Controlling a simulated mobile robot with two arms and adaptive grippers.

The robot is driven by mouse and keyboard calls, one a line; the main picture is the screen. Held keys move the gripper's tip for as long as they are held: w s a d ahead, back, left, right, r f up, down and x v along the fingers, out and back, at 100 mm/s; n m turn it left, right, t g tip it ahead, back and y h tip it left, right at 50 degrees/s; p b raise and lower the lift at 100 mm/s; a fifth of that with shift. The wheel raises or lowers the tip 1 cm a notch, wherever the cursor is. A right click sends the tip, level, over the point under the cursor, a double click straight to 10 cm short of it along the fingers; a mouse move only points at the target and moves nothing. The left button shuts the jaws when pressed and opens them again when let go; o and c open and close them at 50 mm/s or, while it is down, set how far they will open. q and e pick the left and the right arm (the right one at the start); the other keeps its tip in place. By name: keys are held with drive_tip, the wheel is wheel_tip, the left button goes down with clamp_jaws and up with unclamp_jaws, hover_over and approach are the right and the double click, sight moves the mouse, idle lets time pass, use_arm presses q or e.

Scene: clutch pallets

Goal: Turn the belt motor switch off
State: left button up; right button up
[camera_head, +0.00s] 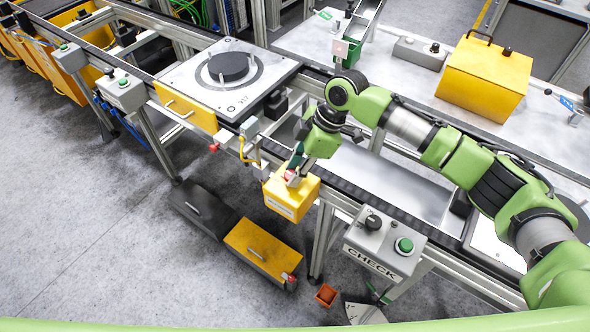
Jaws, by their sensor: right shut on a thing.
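A yellow box (290,199) with a pale label on its front is at the near side of the conveyor (372,202), around the middle of the view. A small red switch part (291,174) shows at its top. My right gripper (294,172) reaches down to this box from the right and is shut on the red part; the fingers hide much of it, so its position cannot be read. My left gripper is not in view.
A grey CHECK box (384,243) with a black knob and green button is at the right. A pallet (228,78) with a black disc is on the conveyor. A yellow-and-black box (262,248) and an orange container (326,295) lie below.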

drive_tip(key=shift+n, duration=0.5)
drive_tip(key=o, duration=1.1)
drive_tip(key=shift+r, duration=0.1)
drive_tip(key=v, duration=1.1)
drive_tip(key=shift+w+d+r, duration=0.1)
drive_tip(key=shift+w+r, duration=0.15)
drive_tip(key=shift+r, duration=0.15)
